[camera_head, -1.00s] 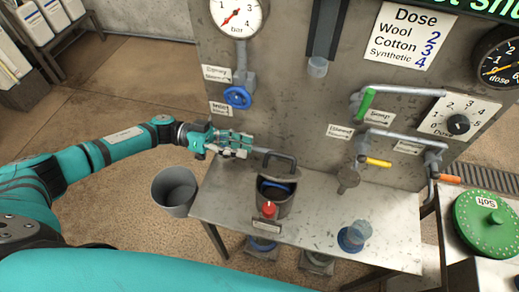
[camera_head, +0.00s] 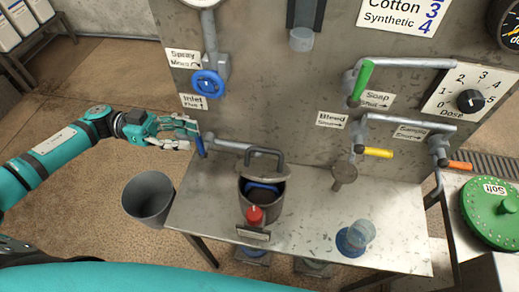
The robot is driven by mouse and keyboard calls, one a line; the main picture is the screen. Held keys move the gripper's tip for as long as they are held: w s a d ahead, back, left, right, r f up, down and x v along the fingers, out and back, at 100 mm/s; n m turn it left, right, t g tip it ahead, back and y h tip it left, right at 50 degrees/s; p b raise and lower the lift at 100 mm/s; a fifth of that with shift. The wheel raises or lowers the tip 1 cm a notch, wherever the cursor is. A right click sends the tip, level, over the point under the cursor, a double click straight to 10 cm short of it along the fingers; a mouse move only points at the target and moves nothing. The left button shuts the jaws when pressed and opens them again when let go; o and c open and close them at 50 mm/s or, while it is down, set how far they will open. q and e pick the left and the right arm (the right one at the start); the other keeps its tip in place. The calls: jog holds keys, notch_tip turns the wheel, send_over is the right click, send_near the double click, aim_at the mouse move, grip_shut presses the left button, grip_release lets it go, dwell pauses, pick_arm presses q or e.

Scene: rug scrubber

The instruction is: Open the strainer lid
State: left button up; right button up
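The strainer (camera_head: 258,208) is a dark grey pot on the metal bench, with a blue piece visible inside its mouth. Its grey lid (camera_head: 262,174), with a looped dark handle, stands tilted up at the back of the pot, leaving the front of the mouth uncovered. A red knob (camera_head: 255,215) is at the pot's front. My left gripper (camera_head: 193,135) is left of the strainer, apart from it, near a blue lever (camera_head: 200,146) on the pipe; its fingers look spread and nothing shows between them. My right gripper is out of view.
A grey bucket (camera_head: 148,198) stands left of the bench (camera_head: 300,215). A clear cup (camera_head: 361,234) on a blue base sits right of the strainer. The wall panel behind carries a blue inlet wheel (camera_head: 207,83) and pipes with green, yellow and orange levers.

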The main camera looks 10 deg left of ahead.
pick_arm(q)
jog(key=p, duration=0.2)
send_near(260, 148)
jog(key=d, duration=0.3)
jog(key=d+p, duration=0.1)
jog(key=d, duration=0.2)
jog(key=d+p, duration=0.1)
jog(key=d, duration=0.3)
jog(key=shift+f, duration=0.35)
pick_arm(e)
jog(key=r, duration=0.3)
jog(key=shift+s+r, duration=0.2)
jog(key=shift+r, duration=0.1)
pick_arm(q)
grip_shut()
